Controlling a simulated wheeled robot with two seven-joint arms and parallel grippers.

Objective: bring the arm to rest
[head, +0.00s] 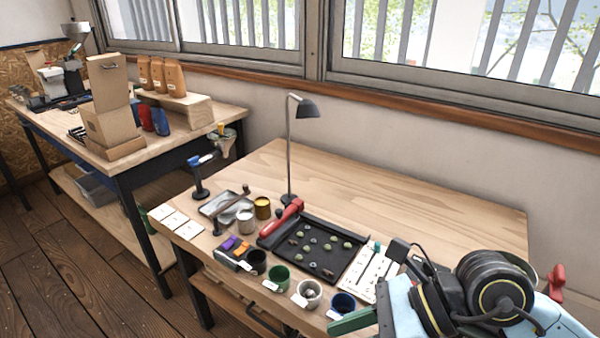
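My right arm (490,290), light blue with black joints, fills the lower right corner and covers the table's front right part. Its fingertips cannot be made out behind the links, so I cannot tell whether that gripper is open or shut. A green bar (352,322) shows at the arm's left side; I cannot tell whether it is part of my arm or a separate thing. My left arm and gripper are not in view.
On the near table (420,195), a black tray (335,262) holds several beans, beside cups (308,293), a white card (372,270) and a lamp (305,110). The table's back right is clear. A second bench (190,125) holds boxes and bags.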

